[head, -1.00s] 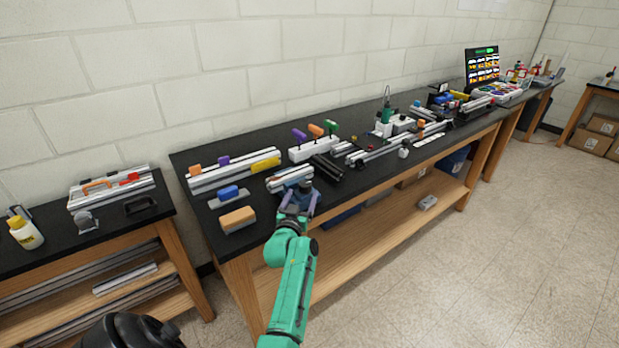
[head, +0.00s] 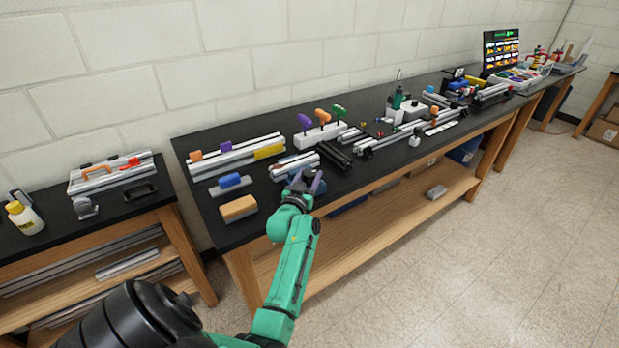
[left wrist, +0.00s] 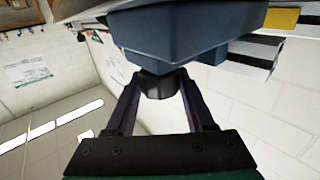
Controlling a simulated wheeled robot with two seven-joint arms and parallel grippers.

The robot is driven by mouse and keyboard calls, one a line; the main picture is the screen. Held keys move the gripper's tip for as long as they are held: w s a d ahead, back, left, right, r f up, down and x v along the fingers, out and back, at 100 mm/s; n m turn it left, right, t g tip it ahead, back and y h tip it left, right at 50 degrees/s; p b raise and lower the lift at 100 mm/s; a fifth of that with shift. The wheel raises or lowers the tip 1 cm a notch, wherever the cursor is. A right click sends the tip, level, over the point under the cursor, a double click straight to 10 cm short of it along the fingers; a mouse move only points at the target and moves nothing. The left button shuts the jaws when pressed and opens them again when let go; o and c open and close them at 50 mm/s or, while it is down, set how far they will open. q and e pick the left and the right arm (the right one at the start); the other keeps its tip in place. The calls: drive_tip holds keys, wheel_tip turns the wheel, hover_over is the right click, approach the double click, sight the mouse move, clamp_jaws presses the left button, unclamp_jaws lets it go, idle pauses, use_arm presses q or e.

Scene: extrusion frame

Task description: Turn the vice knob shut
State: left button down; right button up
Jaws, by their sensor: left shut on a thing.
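The blue vice (left wrist: 175,30) fills the top of the left wrist view, with its dark round knob (left wrist: 160,86) facing my gripper. In that view the two fingers of my left gripper (left wrist: 157,82) stand on either side of the knob and are shut on it. In the head view my left gripper (head: 304,184) is at the front edge of the long bench. A silver extrusion piece (head: 294,167) lies just beyond it. The vice and knob are mostly hidden there behind the gripper. My right gripper is not in view.
On the black bench (head: 240,222), an orange-topped block (head: 238,208) and a blue block (head: 230,180) sit left of the gripper. A black rail (head: 334,155) lies close on its right. A white stand with coloured handles (head: 318,136) is behind. The floor in front is clear.

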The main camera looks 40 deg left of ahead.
use_arm(q)
drive_tip(key=shift+h, duration=0.3)
drive_tip(key=shift+c, duration=1.9)
unclamp_jaws()
drive_tip(key=shift+o, duration=0.6)
drive_tip(key=shift+w+a+f, duration=0.1)
drive_tip(key=shift+w+f, duration=0.05)
drive_tip(key=shift+w, duration=0.15)
drive_tip(key=b+v, duration=0.2)
drive_tip(key=v, duration=1.2)
drive_tip(key=shift+s, duration=0.3)
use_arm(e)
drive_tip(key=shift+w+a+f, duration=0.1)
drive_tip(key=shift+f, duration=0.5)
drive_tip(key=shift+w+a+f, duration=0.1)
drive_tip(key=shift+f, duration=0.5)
use_arm(q)
drive_tip(key=shift+f, duration=0.15)
